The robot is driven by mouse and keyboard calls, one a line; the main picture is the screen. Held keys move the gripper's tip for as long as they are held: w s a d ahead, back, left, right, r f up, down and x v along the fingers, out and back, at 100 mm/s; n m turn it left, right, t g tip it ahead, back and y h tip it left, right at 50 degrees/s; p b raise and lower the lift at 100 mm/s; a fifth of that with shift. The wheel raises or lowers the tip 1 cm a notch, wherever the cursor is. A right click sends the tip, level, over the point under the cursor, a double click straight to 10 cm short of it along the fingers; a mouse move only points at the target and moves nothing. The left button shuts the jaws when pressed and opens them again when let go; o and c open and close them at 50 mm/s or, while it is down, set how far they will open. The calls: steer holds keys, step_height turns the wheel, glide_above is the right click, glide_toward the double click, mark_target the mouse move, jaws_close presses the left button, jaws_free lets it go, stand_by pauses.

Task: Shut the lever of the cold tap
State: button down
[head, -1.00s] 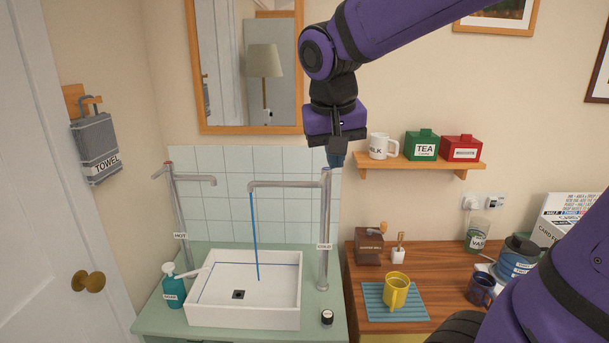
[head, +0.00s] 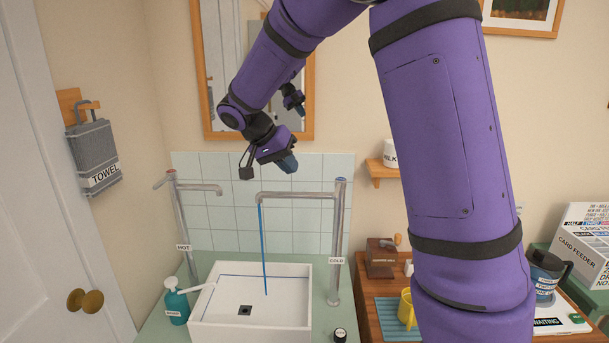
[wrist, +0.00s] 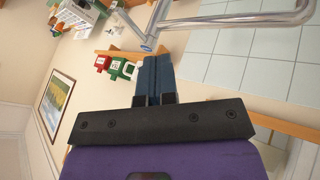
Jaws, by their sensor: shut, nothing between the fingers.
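The cold tap (head: 336,245) is a grey metal post labelled COLD, right of the basin, with a blue mark on top. Its spout (head: 300,195) reaches left, and a blue stream of water (head: 264,245) falls from it into the basin. The cold tap's lever is hard to make out in the head view; in the wrist view a thin bar, seemingly the lever (wrist: 132,24), runs up-left from the post's top. My gripper (head: 289,164) is shut and empty, above the spout and left of the post's top. Its blue fingers (wrist: 152,78) point towards the tap in the wrist view.
The hot tap (head: 182,225) stands left of the white basin (head: 250,323), with a soap bottle (head: 176,304) beside it. A mirror (head: 309,100) hangs behind my gripper. A shelf (head: 380,172) with a milk mug is to the right, partly behind my arm.

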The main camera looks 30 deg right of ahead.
mark_target(338, 189)
steer(key=s+d+f, duration=0.3)
steer(key=d+f, duration=0.4)
steer(key=d, duration=0.1)
steer(key=shift+s, duration=0.4)
steer(key=shift+d+f, duration=0.1)
steer(key=shift+s+d+n+t, duration=0.45)
steer(key=shift+s+n+t, duration=0.05)
steer(key=shift+s+n, duration=0.35)
